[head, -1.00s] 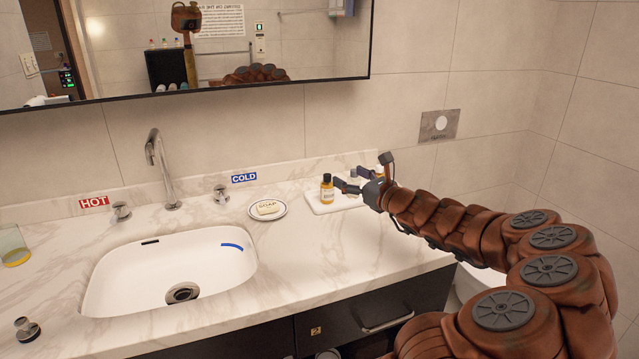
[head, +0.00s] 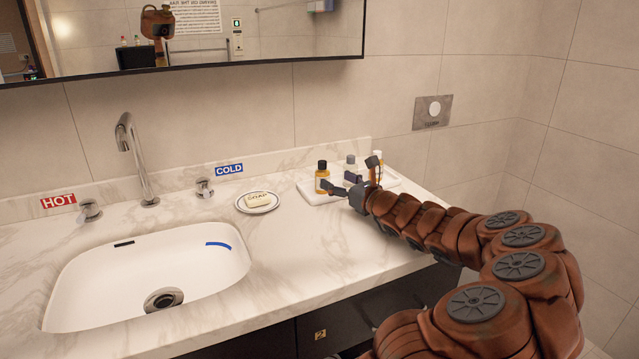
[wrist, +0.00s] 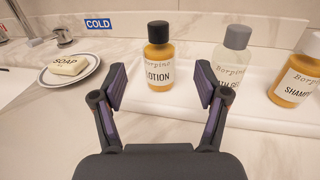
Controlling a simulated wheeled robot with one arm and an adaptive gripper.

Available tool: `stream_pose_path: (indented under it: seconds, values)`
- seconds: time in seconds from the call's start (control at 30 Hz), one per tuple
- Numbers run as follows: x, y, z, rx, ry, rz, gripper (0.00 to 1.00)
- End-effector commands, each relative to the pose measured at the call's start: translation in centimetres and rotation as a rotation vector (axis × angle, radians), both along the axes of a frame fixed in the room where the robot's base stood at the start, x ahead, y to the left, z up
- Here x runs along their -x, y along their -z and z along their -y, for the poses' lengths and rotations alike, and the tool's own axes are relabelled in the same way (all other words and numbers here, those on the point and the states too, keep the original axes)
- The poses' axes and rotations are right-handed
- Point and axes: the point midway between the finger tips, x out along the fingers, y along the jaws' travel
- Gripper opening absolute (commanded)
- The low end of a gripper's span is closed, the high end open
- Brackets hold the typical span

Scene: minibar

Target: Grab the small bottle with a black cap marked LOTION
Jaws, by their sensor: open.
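The small lotion bottle (wrist: 159,62) has a black cap, amber contents and a label reading LOTION. In the wrist view it stands upright on the white tray (wrist: 190,112), just beyond my fingertips and centred in the gap between them. It also shows in the head view (head: 322,178), at the tray's left end. My gripper (wrist: 160,86) is open and empty, with one finger to each side of the bottle's line. In the head view my gripper (head: 345,184) is at the tray's front edge, close to the bottle.
A grey-capped bottle (wrist: 229,70) stands to the right of the lotion, close to my right finger. A shampoo bottle (wrist: 297,77) is farther right. A soap dish (head: 258,209) lies to the left. The wall is behind the tray, and the sink (head: 150,285) is at left.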

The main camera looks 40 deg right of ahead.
Motion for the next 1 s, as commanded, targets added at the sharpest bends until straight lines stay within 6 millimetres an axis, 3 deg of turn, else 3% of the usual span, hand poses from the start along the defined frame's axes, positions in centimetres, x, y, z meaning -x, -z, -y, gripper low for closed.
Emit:
stream_pose_path:
  seconds: [0.37,0.73,1.0]
  values:
    - [-2.6,0.0,0.1,0.000,-0.003,-0.001,0.74]
    - [-6.7,0.0,0.4,0.002,-0.005,-0.003,0.74]
    - [-7.3,-0.1,0.5,0.001,-0.003,-0.001,0.74]
